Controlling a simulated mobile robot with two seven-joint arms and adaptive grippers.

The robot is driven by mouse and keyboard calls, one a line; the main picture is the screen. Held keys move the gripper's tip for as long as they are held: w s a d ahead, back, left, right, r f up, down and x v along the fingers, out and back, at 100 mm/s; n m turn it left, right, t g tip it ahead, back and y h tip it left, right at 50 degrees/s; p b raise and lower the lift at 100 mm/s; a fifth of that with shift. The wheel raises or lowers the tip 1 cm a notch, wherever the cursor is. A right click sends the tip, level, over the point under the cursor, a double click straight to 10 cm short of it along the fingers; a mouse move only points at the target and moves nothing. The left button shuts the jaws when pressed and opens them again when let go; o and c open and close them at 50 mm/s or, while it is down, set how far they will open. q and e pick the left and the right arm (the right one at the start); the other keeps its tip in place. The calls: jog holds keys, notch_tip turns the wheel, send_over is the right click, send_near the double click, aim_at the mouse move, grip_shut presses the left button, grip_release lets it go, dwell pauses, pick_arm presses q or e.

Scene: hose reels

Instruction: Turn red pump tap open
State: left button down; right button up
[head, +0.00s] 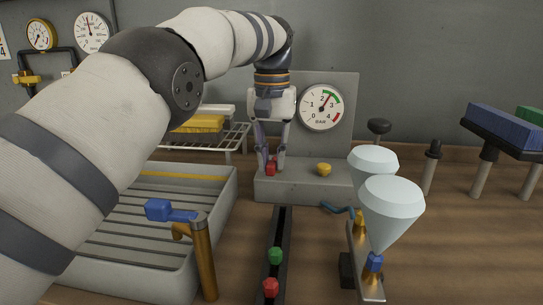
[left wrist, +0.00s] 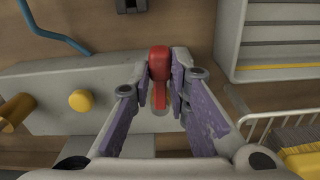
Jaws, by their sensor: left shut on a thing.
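The red pump tap (head: 270,167) sits at the left end of a grey pump block (head: 300,187) below a pressure gauge (head: 321,107). My left gripper (head: 271,160) points down from above and is shut on the red tap. In the left wrist view the red tap (left wrist: 160,70) lies between the two purple-padded fingers, its red lever running toward the palm. The gauge needle points up and right, near the green band. My right gripper does not show in either view.
A yellow knob (head: 323,169) is on the same block, right of the tap. A grey basin (head: 130,235) with a blue-handled brass tap (head: 200,250) stands at front left. A dark channel with green and red knobs (head: 275,257) and two pale cones (head: 390,205) stand in front. A wire rack (head: 220,135) is behind.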

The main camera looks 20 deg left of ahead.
pick_arm(q)
jog(key=shift+r, duration=0.1)
jog(key=c, duration=1.5)
grip_release()
jog(key=shift+a, duration=0.1)
